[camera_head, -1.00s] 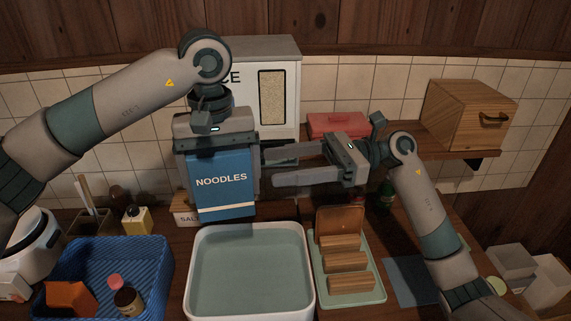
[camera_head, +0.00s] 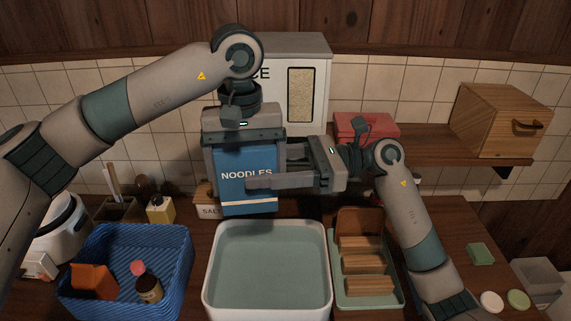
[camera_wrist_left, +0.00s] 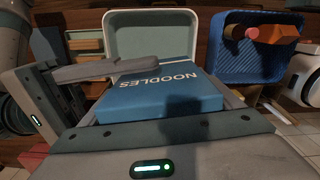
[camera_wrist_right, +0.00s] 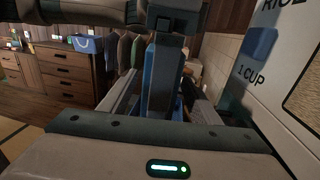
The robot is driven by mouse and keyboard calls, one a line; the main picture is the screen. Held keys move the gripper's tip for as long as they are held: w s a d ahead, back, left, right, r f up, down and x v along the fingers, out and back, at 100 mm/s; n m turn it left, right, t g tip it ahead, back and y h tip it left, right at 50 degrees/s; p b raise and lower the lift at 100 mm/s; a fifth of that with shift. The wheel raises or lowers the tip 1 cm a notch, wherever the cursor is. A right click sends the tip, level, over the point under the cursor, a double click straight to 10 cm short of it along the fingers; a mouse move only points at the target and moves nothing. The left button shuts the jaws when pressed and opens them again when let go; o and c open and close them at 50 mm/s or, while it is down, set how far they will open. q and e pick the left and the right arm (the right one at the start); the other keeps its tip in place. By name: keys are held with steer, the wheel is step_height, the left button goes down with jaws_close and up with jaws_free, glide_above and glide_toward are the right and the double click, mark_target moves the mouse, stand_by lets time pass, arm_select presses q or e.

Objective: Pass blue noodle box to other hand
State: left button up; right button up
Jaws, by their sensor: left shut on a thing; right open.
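The blue noodle box (camera_head: 248,205) has a white "NOODLES" label and hangs upright above the counter, behind the white basin's back edge. My left gripper (camera_head: 246,178) is shut on it from above; the box also shows between its fingers in the left wrist view (camera_wrist_left: 160,98). My right gripper (camera_head: 270,167) is open and reaches in from the right. In the right wrist view, the box's narrow blue edge (camera_wrist_right: 158,75) stands between the two fingers. Contact cannot be told.
A white basin (camera_head: 212,290) stands below. A blue basket (camera_head: 180,280) with bottles is at left, and a green tray (camera_head: 398,300) with wooden blocks at right. The white rice dispenser (camera_head: 320,75) stands close behind. A shelf holds a red box (camera_head: 385,130) and wooden bin (camera_head: 490,120).

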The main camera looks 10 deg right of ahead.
mark_target(244, 144)
steer(key=shift+a, duration=1.45)
steer(key=shift+c, duration=0.6)
steer(key=c, duration=1)
arm_select(q)
steer(key=o, duration=1.2)
steer(key=shift+c, duration=0.2)
arm_select(e)
steer(key=shift+c, duration=1.1)
arm_select(q)
steer(key=shift+r, duration=0.1)
step_height(244, 144, up, 12)
steer(key=shift+f, duration=0.1)
